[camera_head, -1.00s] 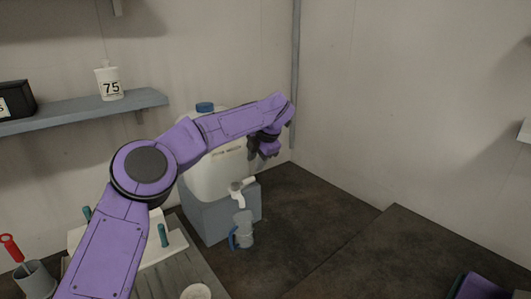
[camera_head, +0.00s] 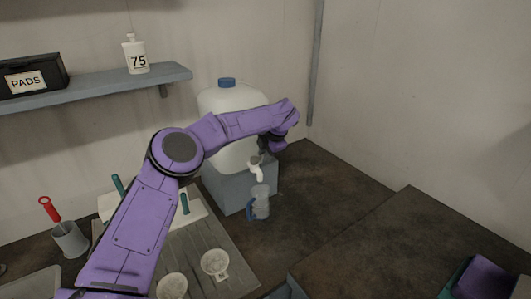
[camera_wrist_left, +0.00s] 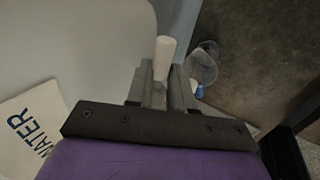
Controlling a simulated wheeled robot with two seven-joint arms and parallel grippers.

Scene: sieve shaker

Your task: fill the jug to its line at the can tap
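The clear jug (camera_head: 261,206) with a blue handle (camera_head: 250,208) stands upright on the counter, below the white tap (camera_head: 256,168) of the large white can (camera_head: 226,103). Its fill line and water level are too small to make out. My left gripper (camera_head: 271,146) is just above the tap, in front of the can. In the left wrist view a white tap part (camera_wrist_left: 164,55) lies in line with the narrow gap between my fingers (camera_wrist_left: 160,90); I cannot tell whether they grip it. My right gripper is not in view.
The can sits on a grey block (camera_head: 235,190). A grooved board (camera_head: 230,245) with two white cups (camera_head: 215,262) lies at front. A grey pot (camera_head: 69,240) with a red-handled tool stands left. The counter right of the jug is clear.

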